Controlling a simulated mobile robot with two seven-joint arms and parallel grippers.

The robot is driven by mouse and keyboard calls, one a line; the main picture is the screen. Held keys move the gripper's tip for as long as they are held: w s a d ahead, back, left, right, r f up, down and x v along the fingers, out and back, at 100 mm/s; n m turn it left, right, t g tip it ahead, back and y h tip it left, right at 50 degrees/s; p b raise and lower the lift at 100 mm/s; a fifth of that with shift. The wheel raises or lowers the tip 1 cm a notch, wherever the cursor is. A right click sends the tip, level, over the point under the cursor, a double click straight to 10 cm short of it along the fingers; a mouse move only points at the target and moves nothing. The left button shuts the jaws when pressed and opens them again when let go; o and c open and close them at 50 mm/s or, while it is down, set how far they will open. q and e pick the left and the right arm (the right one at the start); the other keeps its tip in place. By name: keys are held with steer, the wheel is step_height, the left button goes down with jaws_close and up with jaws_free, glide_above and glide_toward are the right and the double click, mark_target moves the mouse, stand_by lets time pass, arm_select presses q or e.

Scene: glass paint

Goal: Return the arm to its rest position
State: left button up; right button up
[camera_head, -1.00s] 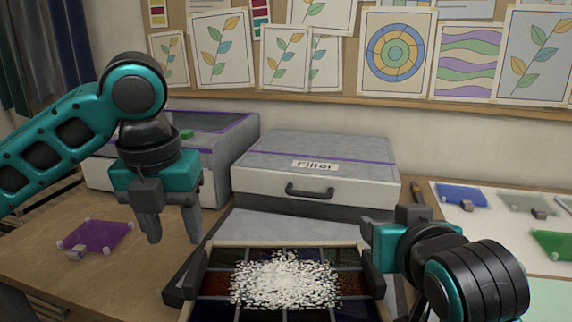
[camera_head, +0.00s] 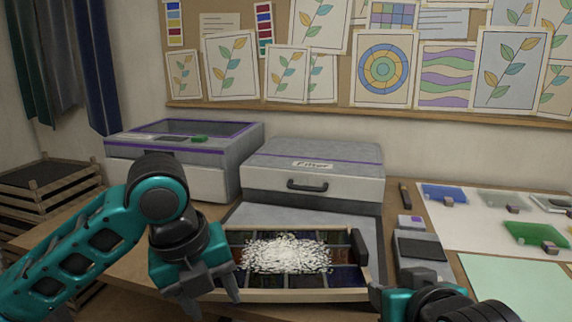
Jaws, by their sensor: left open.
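My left gripper (camera_head: 212,306) hangs at the lower left with its two fingers apart and pointing down. It is empty and overlaps the left front of a framed dark glass panel (camera_head: 348,272), which has a white pile of grains (camera_head: 287,254) on its middle. I cannot tell whether the fingers touch the frame. My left arm (camera_head: 90,250) comes in from the left, bent. My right gripper (camera_head: 395,296) is at the bottom right, beside the panel's front right corner. The picture's edge cuts off its arm, and its jaw opening is unclear.
A grey case labelled Filter (camera_head: 315,172) stands behind the panel, with an open-topped grey box (camera_head: 188,155) to its left. A blue glass piece (camera_head: 444,193) and a green one (camera_head: 522,234) lie on the right. Wooden crates (camera_head: 45,195) stand at far left.

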arm_select(q)
steer(key=s+d+f+n+t+h, duration=0.1)
steer(key=s+f+n, duration=0.3)
steer(key=f+n, duration=0.35)
steer(key=s+d+f+n+h, duration=0.1)
steer(key=s+f+n+h, duration=0.15)
steer(key=f+n, duration=0.45)
steer(key=s+a+f+n+y, duration=0.55)
steer(key=s+a+n, duration=0.65)
steer(key=n, duration=0.3)
arm_select(e)
steer(key=s+d+f+n+g, duration=0.15)
steer(key=s+f+g, duration=0.25)
steer(key=s+f, duration=0.6)
steer(key=s+d+f+g, duration=0.3)
steer(key=s+f+g, duration=0.1)
steer(key=s+f, duration=0.6)
arm_select(q)
steer(key=w+d+f+t+h+p, duration=0.1)
steer(key=w+d+t+h+p, duration=0.1)
steer(key=w+t+p, duration=0.5)
steer(key=shift+d+f+m+t+p, duration=0.15)
steer(key=shift+d+m+t+p, duration=0.25)
steer(key=shift+p, duration=0.35)
arm_select(e)
steer(key=w+a+t+y, duration=0.2)
steer(key=w+a+t, duration=0.1)
steer(key=w+t, duration=0.4)
steer(key=shift+w+f+n, duration=0.35)
steer(key=shift+f, duration=0.05)
